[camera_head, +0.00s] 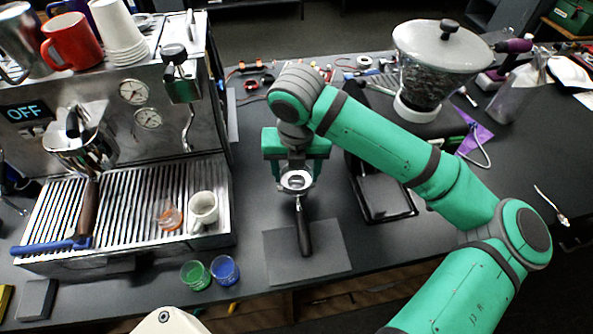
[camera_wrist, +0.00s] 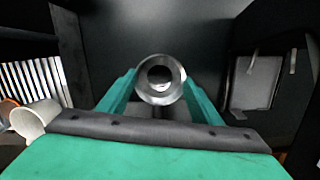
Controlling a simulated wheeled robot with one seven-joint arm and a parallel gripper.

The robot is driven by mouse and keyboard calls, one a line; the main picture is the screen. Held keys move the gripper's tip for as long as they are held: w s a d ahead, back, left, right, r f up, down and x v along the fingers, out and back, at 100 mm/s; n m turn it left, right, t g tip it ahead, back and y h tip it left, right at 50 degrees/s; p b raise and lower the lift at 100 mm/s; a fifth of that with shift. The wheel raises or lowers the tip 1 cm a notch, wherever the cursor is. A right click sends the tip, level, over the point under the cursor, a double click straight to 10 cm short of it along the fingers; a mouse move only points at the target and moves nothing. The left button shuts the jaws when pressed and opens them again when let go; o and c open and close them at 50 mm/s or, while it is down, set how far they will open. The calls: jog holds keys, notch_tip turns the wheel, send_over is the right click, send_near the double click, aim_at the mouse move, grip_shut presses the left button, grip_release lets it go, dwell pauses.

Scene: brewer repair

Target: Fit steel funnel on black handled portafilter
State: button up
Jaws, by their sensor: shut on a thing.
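The steel funnel (camera_head: 296,181) is a small shiny ring. My gripper (camera_head: 296,186) is shut on it, one finger on each side. In the wrist view the funnel (camera_wrist: 160,80) shows as a bright ring with a dark centre between the teal fingers (camera_wrist: 160,92). The black handled portafilter (camera_head: 304,232) lies with its handle toward the front, over a dark grey mat. Its basket is directly beneath or behind the funnel and mostly hidden. I cannot tell whether the funnel rests in the basket or hovers just above it.
The espresso machine (camera_head: 150,120) stands at left, with a white cup (camera_head: 203,207) on its drip tray. Green (camera_head: 194,275) and blue (camera_head: 224,271) cups stand at the front. The grinder (camera_head: 432,60) and its black tray (camera_head: 384,197) are at right. The grey mat (camera_head: 335,262) is clear around the handle.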

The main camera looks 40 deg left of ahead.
jog(key=shift+w, duration=0.1)
dwell(0.5)
jog(key=shift+f, duration=0.2)
jog(key=shift+f, duration=0.1)
jog(key=o, duration=1.2)
jog(key=shift+c, duration=0.2)
notch_tip(320, 180, up, 11)
jog(key=s+d, duration=0.1)
jog(key=shift+s+f, duration=0.15)
jog(key=shift+s, duration=0.05)
